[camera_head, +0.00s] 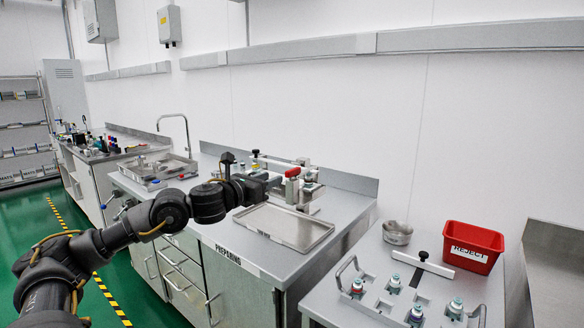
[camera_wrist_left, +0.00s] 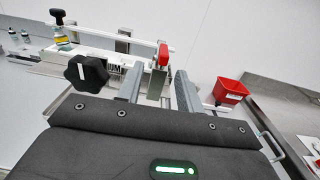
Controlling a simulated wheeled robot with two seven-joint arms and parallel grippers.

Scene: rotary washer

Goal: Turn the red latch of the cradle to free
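The red latch (camera_head: 292,172) stands at the cradle (camera_head: 308,186) on the steel bench in the head view. In the left wrist view the red latch (camera_wrist_left: 163,55) shows upright, ahead of and between my finger lines. My left gripper (camera_head: 268,184) is just left of the latch in the head view. In the left wrist view its two grey fingers (camera_wrist_left: 158,88) stand apart with a gap between them. I see no contact with the latch; the exact distance is unclear. The arm hides part of the cradle in the head view. My right gripper is not in view.
A shallow metal tray (camera_head: 284,226) lies in front of the cradle. A black star knob (camera_wrist_left: 87,72) is close left of my fingers. A red REJECT bin (camera_head: 473,246), a metal bowl (camera_head: 398,232) and several vials in a rack (camera_head: 375,298) stand to the right.

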